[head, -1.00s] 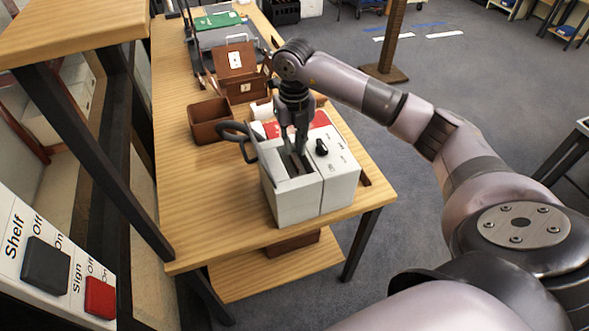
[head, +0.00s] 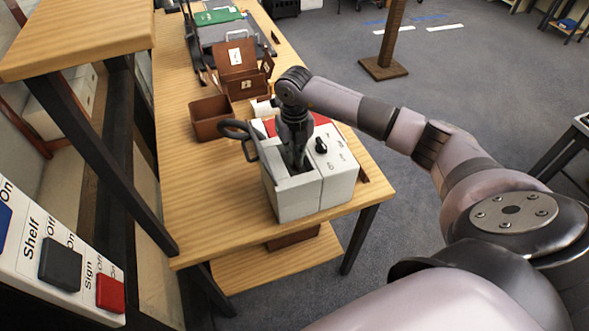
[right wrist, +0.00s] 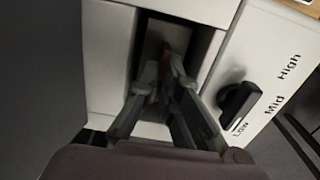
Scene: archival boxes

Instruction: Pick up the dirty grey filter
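A white box-shaped machine (head: 298,198) with a dark slot and a black knob (head: 321,146) stands at the near end of the wooden table. My right gripper (head: 297,164) points down into the slot, and its fingers hide much of the opening. In the right wrist view the two fingers (right wrist: 164,72) reach into the slot with a dark gap between their tips. My left gripper is not in view.
Behind stand a brown open box (head: 209,117) and a brown lidded box (head: 243,86). A panel with black and red switches (head: 60,263) is at lower left. The table's left part is clear.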

